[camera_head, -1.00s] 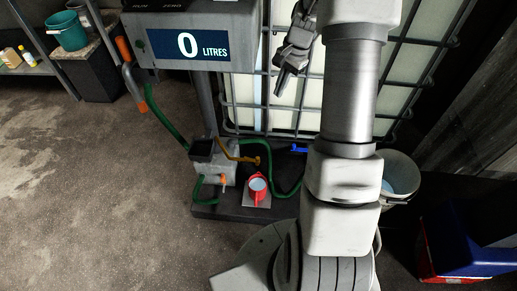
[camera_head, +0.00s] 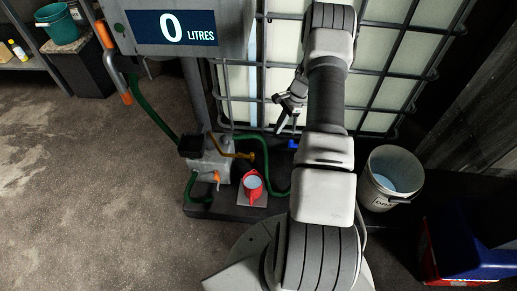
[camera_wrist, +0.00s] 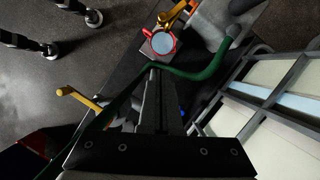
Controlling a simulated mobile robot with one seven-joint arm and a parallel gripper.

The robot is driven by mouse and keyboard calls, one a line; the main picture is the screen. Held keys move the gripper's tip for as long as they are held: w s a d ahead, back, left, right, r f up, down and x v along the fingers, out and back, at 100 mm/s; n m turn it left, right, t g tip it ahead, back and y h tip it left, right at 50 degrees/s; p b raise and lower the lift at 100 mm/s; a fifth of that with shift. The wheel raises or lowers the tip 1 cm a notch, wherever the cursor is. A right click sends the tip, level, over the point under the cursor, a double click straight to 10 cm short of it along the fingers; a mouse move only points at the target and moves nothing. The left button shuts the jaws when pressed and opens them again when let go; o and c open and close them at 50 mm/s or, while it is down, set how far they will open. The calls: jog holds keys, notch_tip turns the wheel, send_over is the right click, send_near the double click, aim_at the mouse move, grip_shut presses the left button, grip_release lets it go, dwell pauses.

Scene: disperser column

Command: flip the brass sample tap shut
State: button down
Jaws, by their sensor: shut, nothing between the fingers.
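A brass tap with a bent arm (camera_head: 237,154) sits on the grey block of the dispenser stand, its end beside a red jug (camera_head: 252,187). In the wrist view the brass piece (camera_wrist: 174,14) shows at the top edge, by the red jug (camera_wrist: 160,42). My gripper (camera_head: 281,128) is shut and empty, to the right of and behind the tap in the head view, apart from it. In the wrist view my gripper (camera_wrist: 154,74) points up the picture toward the jug. Contact with anything is not visible.
A green hose (camera_wrist: 190,74) crosses close to my fingertips. A caged tank (camera_head: 290,95) stands behind my gripper; a blue valve (camera_head: 293,144) is low on it. A yellow lever (camera_wrist: 77,97) shows at left in the wrist view. A white bucket (camera_head: 404,162) stands right.

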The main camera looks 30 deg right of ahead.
jog(key=a+f+b, duration=0.3)
jog(key=a+f, duration=0.4)
jog(key=f, duration=0.2)
jog(key=shift+w+a+f, duration=0.15)
jog(key=shift+w+a, duration=0.05)
jog(key=shift+a, duration=0.2)
